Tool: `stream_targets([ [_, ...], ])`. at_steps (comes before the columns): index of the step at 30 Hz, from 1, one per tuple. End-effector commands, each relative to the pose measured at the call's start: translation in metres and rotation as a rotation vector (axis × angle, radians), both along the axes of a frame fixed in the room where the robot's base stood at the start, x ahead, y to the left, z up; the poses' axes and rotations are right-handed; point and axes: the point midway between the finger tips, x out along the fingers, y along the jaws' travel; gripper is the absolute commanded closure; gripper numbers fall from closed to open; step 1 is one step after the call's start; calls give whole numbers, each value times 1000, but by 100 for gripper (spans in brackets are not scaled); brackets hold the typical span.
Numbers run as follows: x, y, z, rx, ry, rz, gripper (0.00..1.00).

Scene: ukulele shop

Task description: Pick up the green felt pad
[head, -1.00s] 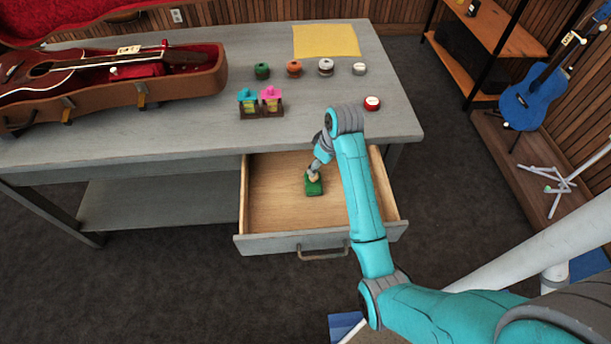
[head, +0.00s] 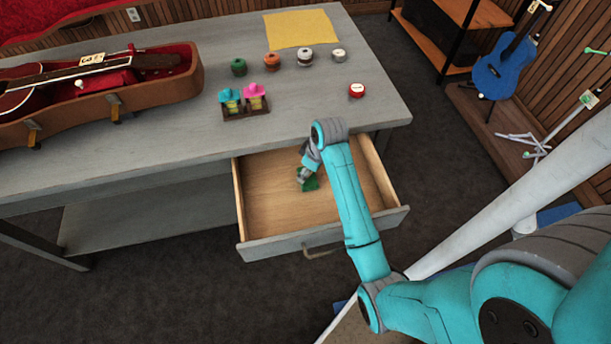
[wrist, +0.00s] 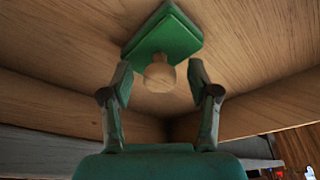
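The green felt pad (head: 311,184) lies in the open drawer (head: 262,205), near its middle. In the wrist view it is a green block (wrist: 166,36) with a round pale wooden knob (wrist: 159,77) facing my gripper. My gripper (wrist: 159,80) is open, with one finger on each side of the knob and a visible gap on both sides. In the head view my gripper (head: 304,175) is down in the drawer at the pad, and my arm and gripper hide part of the pad.
The drawer's walls and front panel surround my gripper. On the table (head: 190,135) above stand several small round containers, a holder with a blue and a pink item (head: 254,96), a yellow cloth (head: 301,28) and a ukulele case (head: 150,95). The drawer floor around the pad is bare.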

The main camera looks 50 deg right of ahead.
Motion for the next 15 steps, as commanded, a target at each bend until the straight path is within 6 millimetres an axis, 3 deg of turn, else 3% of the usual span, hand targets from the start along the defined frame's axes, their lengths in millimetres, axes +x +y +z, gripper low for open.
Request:
stream_targets([
  [1, 0, 0, 0, 0, 0, 0, 56],
  [6, 0, 0, 0, 0, 0, 0, 98],
  [15, 0, 0, 2, 0, 0, 0, 100],
])
